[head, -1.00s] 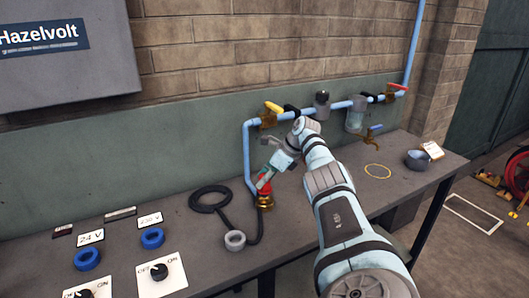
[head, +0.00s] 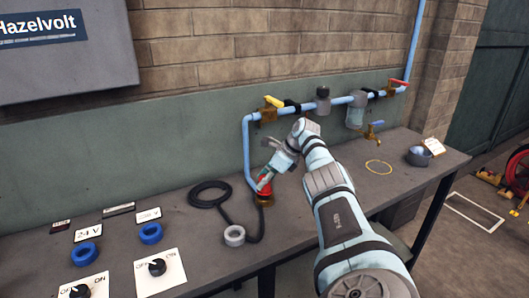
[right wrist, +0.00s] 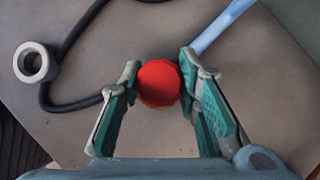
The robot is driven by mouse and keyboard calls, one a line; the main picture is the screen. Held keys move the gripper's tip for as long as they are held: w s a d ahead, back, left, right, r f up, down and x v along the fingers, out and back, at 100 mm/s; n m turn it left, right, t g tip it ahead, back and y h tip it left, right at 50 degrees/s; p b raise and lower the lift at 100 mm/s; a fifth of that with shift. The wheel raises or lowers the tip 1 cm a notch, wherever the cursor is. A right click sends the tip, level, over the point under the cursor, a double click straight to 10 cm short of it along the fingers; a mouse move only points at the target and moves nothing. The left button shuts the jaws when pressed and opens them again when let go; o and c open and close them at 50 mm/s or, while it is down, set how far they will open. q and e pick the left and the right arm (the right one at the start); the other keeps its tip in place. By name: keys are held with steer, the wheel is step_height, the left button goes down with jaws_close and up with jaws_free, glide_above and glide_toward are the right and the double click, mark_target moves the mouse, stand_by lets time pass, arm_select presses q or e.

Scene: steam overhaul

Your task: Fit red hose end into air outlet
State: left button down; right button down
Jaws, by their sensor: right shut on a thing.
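The red hose end (head: 264,186) is between the fingers of my right gripper (head: 267,178), low over the bench. In the right wrist view the red end (right wrist: 159,80) shows as a round top between the two fingertips of the gripper (right wrist: 160,78), which is shut on it. The brass air outlet (head: 264,200) is directly below the red end, at the foot of the blue pipe. The two look in line and touching or nearly so; I cannot tell how deep the end sits. A thin brass edge shows under the red in the wrist view. My left gripper is out of view.
A black hose (head: 211,193) lies coiled on the bench, beside a grey ring (head: 235,236). Blue pipe (head: 247,150) with valves runs along the wall behind. Switches and blue rings (head: 151,232) are at the left. A grey cup (head: 418,157) stands at the right.

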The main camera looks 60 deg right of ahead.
steer(key=shift+f+b, duration=0.75)
steer(key=shift+f, duration=0.1)
steer(key=c, duration=1.1)
jaws_free()
steer(key=shift+r, duration=0.1)
steer(key=shift+s+d+r, duration=0.1)
steer(key=shift+r, duration=0.05)
steer(key=v, duration=1.1)
steer(key=shift+s+r, duration=0.1)
steer(key=shift+r, duration=0.15)
